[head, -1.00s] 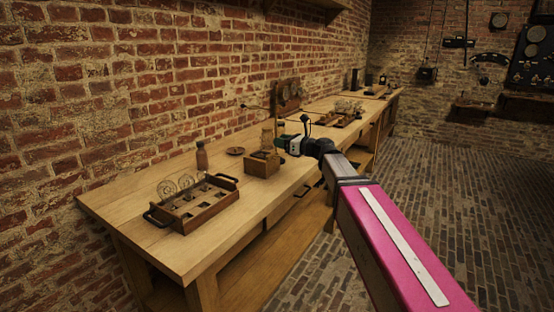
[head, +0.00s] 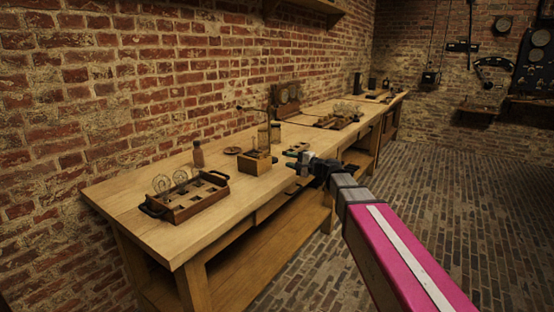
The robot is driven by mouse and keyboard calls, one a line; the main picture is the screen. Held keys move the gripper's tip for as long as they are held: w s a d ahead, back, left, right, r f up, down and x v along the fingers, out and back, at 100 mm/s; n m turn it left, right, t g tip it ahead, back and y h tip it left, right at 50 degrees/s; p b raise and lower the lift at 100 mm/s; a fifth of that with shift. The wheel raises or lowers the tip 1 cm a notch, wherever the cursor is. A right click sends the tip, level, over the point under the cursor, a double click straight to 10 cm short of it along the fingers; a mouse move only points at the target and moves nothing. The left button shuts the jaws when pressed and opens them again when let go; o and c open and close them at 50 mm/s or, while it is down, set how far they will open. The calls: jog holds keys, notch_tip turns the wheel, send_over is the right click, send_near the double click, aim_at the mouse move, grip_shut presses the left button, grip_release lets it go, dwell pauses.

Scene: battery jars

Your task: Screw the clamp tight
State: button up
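A small wooden box (head: 257,164) stands near the front edge of the bench, with a thin upright rod and a jar (head: 263,137) at it. I cannot make out the clamp or its screw at this size. My gripper (head: 294,158) is to the right of the box, over the bench's front edge, and looks apart from it. The fingertips are small and dark against the bench, so I cannot tell whether they are open or shut, or whether anything is between them.
A brown bottle (head: 198,155) and a small round dish (head: 232,150) stand behind. More apparatus stands farther along the bench. The brick floor (head: 440,190) at right is clear.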

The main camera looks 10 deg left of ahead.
jog(key=shift+n, duration=0.8)
jog(key=x, duration=1)
jog(key=shift+w+f, duration=0.1)
jog(key=shift+f, duration=0.15)
grip_shut()
